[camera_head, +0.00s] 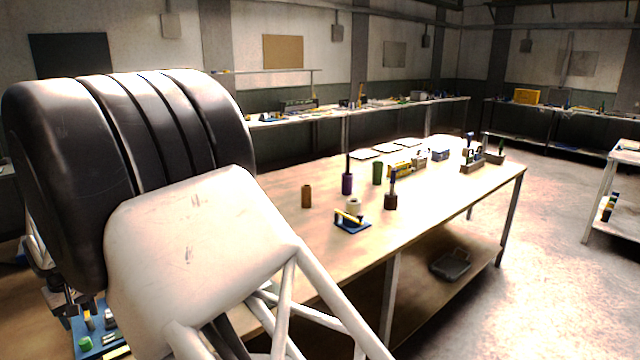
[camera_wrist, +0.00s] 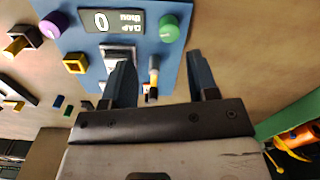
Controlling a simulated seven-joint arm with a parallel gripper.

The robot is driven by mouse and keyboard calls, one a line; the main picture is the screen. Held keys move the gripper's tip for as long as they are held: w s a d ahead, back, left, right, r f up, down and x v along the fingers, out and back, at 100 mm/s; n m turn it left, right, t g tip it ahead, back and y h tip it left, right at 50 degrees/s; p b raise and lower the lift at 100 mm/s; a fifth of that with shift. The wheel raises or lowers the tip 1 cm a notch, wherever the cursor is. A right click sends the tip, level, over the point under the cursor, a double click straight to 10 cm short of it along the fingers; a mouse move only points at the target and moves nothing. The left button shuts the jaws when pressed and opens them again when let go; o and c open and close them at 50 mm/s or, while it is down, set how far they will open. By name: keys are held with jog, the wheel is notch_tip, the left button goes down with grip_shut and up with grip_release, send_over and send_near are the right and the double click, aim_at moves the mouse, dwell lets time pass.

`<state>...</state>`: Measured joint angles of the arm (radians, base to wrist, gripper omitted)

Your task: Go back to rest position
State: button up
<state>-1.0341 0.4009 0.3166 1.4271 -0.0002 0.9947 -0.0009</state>
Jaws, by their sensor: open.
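My gripper (camera_wrist: 162,85) shows in the wrist view with its two dark fingers apart and nothing between them that it clearly holds. Beyond the fingers is a blue board (camera_wrist: 75,42) with a small display (camera_wrist: 114,21) reading 0, a green knob (camera_wrist: 169,28) and a purple round piece (camera_wrist: 54,24). A small part with an orange and white body (camera_wrist: 153,75) shows between the fingers; I cannot tell its distance from them. Part of the blue board (camera_head: 97,325) shows at the bottom left.
The wooden workbench (camera_head: 270,190) runs away to the right. It holds a brown cylinder (camera_head: 307,196), a purple bottle (camera_head: 347,183), a green cylinder (camera_head: 377,173) and a blue stand (camera_head: 352,226). In the wrist view, a green-edged bin (camera_wrist: 290,118) with orange and yellow items is at right.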

jog(key=w+d+r+m, duration=0.1)
jog(key=w+d+r, duration=0.25)
jog(key=d, duration=0.35)
jog(key=w+d+r+m, duration=0.15)
jog(key=d+r, duration=0.25)
jog(key=d, duration=0.4)
jog(key=w+d+r, duration=0.4)
jog(key=d, duration=0.3)
jog(key=s+d+r+m+t, duration=0.15)
jog(key=d+r, duration=0.25)
jog(key=d, duration=0.9)
jog(key=d+r+m, duration=0.2)
jog(key=d+r, duration=0.1)
jog(key=d, duration=1)
jog(key=s+d+r+m, duration=0.1)
jog(key=s+d, duration=0.4)
jog(key=d, duration=0.5)
jog(key=s+d+r+m, duration=0.1)
jog(key=s+d+m, duration=0.1)
jog(key=s+d, duration=0.65)
jog(key=s+d+f+m+t, duration=0.1)
jog(key=s+d+f+m, duration=0.2)
jog(key=s+d, duration=0.9)
jog(key=d+f, duration=0.1)
jog(key=d, duration=0.2)
jog(key=shift+s+f, duration=0.35)
jog(key=shift+f, duration=0.05)
